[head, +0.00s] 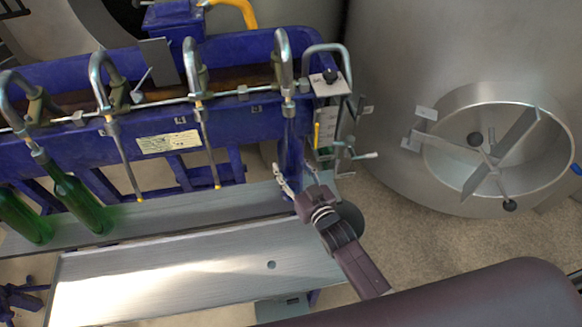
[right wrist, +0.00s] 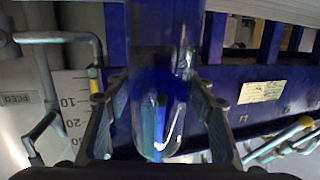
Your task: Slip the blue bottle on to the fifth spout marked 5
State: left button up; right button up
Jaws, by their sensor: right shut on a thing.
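The blue bottle (head: 291,152) is held roughly upright below the rightmost spout (head: 284,62) in the head view. Its top lies in line with the spout's tube. I cannot tell whether the neck is around the tube or just in front of it, and no yellow tip shows there. My right gripper (head: 286,186) is shut on the bottle's lower part. In the right wrist view the clear blue bottle (right wrist: 160,85) stands between both fingers, its rounded end showing. The number 5 is not readable. My left gripper is not in view.
Two spouts to the left (head: 195,75) (head: 105,85) hang empty with yellow tips. Green bottles (head: 80,203) stand at the far left, one at a spout. A grey bench (head: 190,275) lies in front. A steel tank (head: 440,60) with a round hatch stands right.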

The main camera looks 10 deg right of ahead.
jog(key=shift+f+b, duration=0.75)
jog(key=shift+f, duration=0.15)
dwell(0.5)
jog(key=o, duration=1.6)
jog(key=shift+s, duration=0.1)
jog(key=shift+o, duration=0.3)
jog(key=shift+s+f, duration=0.1)
jog(key=shift+f, duration=0.15)
jog(key=v, duration=1.2)
jog(key=shift+r, duration=0.2)
